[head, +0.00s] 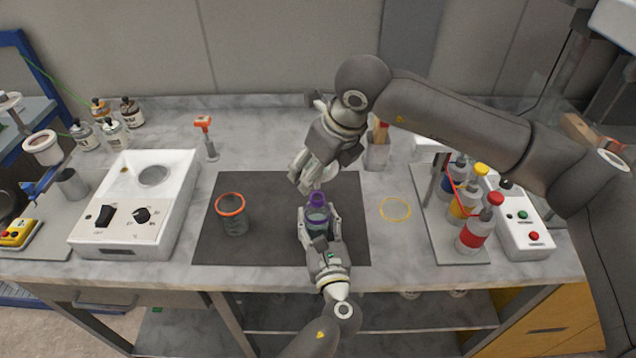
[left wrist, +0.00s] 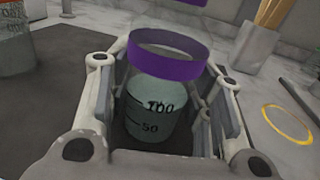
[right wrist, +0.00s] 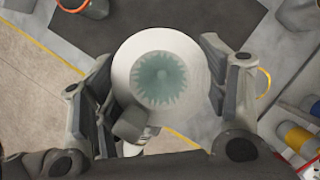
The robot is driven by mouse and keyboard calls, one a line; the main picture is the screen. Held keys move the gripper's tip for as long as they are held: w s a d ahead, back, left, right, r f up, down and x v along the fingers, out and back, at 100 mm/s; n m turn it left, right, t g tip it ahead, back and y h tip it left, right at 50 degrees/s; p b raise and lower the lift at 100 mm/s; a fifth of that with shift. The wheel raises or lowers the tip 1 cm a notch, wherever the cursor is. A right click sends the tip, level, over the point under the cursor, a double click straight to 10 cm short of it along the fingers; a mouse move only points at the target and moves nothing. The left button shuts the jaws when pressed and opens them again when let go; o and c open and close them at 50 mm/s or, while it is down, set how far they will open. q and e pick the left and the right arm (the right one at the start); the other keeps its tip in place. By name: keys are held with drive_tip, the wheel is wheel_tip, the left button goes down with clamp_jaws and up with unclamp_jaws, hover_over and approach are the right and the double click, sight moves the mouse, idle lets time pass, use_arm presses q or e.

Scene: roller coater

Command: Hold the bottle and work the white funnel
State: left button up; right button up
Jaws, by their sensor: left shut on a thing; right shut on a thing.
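The bottle (head: 317,216) is clear with a purple neck ring and stands upright at the mat's right part. In the left wrist view the bottle (left wrist: 152,112) shows graduation marks, including 50 and 100. My left gripper (head: 319,233) is shut around its body from the near side. My right gripper (head: 318,172) is shut on the white funnel (head: 329,172), above and behind the bottle. In the right wrist view the funnel (right wrist: 128,66) is round, with a teal, jagged-edged patch inside. I cannot tell whether the funnel touches the bottle.
A beaker with an orange rim (head: 231,203) stands left on the dark mat (head: 268,245). A white hotplate unit (head: 135,205) is farther left. A yellow ring (head: 395,209) lies right of the mat. Several capped bottles (head: 475,232) stand on a board at right.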

sight(312, 162)
use_arm(q)
drive_tip(key=shift+f, duration=0.1)
use_arm(e)
wheel_tip(312, 162, up, 4)
drive_tip(key=shift+r, duration=0.1)
use_arm(q)
drive_tip(key=o, duration=1)
drive_tip(key=shift+o, duration=0.2)
drive_tip(key=s, duration=0.4)
drive_tip(key=s+d, duration=0.1)
drive_tip(key=s, duration=0.2)
drive_tip(key=s+d, duration=0.1)
drive_tip(key=s, duration=0.3)
drive_tip(key=shift+s+d, duration=0.15)
drive_tip(key=shift+s, duration=0.3)
